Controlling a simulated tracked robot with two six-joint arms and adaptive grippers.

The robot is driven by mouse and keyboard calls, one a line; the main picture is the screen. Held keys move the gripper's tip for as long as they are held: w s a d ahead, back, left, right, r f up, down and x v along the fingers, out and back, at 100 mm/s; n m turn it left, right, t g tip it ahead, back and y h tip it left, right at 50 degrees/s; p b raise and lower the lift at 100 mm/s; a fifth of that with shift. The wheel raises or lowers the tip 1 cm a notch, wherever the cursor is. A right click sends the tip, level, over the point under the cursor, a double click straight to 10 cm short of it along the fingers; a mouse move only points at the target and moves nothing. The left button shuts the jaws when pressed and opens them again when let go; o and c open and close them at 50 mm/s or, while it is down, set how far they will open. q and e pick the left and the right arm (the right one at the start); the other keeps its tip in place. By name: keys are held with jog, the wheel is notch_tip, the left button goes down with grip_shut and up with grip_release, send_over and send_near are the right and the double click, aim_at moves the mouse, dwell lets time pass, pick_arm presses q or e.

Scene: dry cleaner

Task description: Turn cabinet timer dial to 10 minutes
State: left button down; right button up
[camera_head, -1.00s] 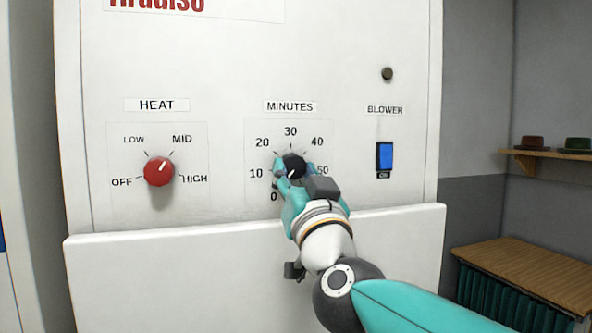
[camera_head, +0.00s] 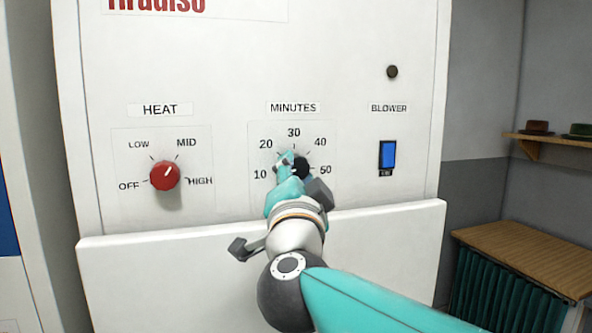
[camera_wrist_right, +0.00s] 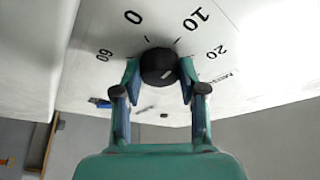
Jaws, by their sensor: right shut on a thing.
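The black timer dial (camera_head: 302,166) sits under the MINUTES label on the white cabinet front, with a printed scale around it. The 10 mark (camera_head: 260,174) is at its left. My right gripper (camera_head: 291,164) covers the dial's left side. In the right wrist view the two fingers of the gripper (camera_wrist_right: 159,74) are closed on opposite sides of the dial (camera_wrist_right: 157,62). A short white mark shows on the dial face there, slanting roughly toward the 10 (camera_wrist_right: 196,19); its exact reading is unclear. The 0 is hidden in the head view. My left gripper is out of view.
A red HEAT knob (camera_head: 165,176) is to the left, and a blue BLOWER switch (camera_head: 388,155) to the right. A white ledge (camera_head: 390,235) juts out below the controls. A wooden-topped unit (camera_head: 530,258) stands at the right.

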jog(key=shift+d, duration=0.1)
dwell(0.3)
jog(key=o, duration=1.1)
jog(key=shift+d, duration=0.1)
jog(key=shift+o, duration=0.2)
jog(key=v, duration=1.2)
